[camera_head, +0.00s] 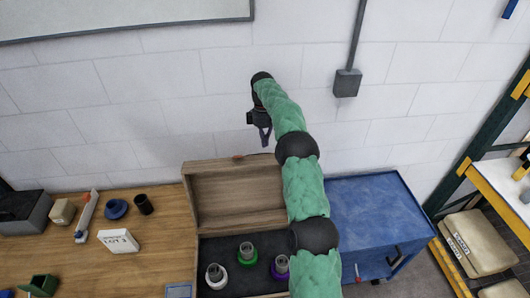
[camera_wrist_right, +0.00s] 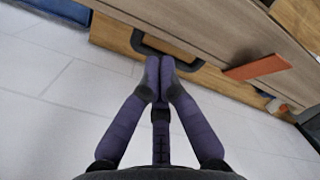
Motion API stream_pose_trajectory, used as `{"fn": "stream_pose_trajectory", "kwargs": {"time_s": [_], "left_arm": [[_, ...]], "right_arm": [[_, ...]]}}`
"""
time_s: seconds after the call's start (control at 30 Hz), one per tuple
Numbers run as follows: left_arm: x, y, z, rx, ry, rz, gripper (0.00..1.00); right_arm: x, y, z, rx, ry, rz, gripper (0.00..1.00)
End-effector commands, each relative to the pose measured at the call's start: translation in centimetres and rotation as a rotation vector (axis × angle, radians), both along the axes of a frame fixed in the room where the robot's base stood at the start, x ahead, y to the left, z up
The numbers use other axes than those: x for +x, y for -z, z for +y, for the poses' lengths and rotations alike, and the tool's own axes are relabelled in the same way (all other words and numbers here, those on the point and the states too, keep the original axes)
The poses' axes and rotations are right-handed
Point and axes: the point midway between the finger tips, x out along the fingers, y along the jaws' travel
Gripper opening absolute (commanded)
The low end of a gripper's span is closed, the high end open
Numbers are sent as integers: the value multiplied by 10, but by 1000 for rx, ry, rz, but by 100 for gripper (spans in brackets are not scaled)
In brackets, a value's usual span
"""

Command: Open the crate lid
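The wooden crate (camera_head: 191,232) stands on the table with its lid (camera_head: 235,195) raised, inner face toward me. Inside are several round pieces with white, green and purple bases on a dark liner. My right gripper (camera_head: 265,140) is above and behind the lid's top edge, near the wall. In the right wrist view its two purple fingers (camera_wrist_right: 160,75) meet at the tips, with nothing seen between them. Beyond them are a wooden surface with a dark handle (camera_wrist_right: 150,50) and an orange-brown strip (camera_wrist_right: 257,67). I cannot tell whether the fingertips touch the handle. My left gripper is out of view.
A blue cabinet (camera_head: 375,210) stands right of the crate. Left on the table are a white box (camera_head: 118,241), a blue ring (camera_head: 116,209), a dark cup (camera_head: 144,204) and a green block (camera_head: 40,285). The white wall is close behind.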

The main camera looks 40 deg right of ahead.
Motion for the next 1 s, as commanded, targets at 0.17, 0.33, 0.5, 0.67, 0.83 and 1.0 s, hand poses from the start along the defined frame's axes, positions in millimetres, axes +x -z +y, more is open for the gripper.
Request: {"fn": "stream_pose_trajectory", "kwargs": {"time_s": [0.17,0.33,0.5,0.67,0.83,1.0], "left_arm": [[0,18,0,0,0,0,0],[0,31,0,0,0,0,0],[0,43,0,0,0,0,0],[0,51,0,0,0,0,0],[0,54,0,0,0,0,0],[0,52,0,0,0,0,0]], "right_arm": [[11,5,-10,-75,263,-73,0],[21,5,-18,-122,518,-150,0],[30,4,-26,-145,765,-231,0],[37,2,-30,-146,938,-290,0],[40,0,-33,-142,1026,-320,0],[42,9,-34,-141,1040,-321,0]]}}
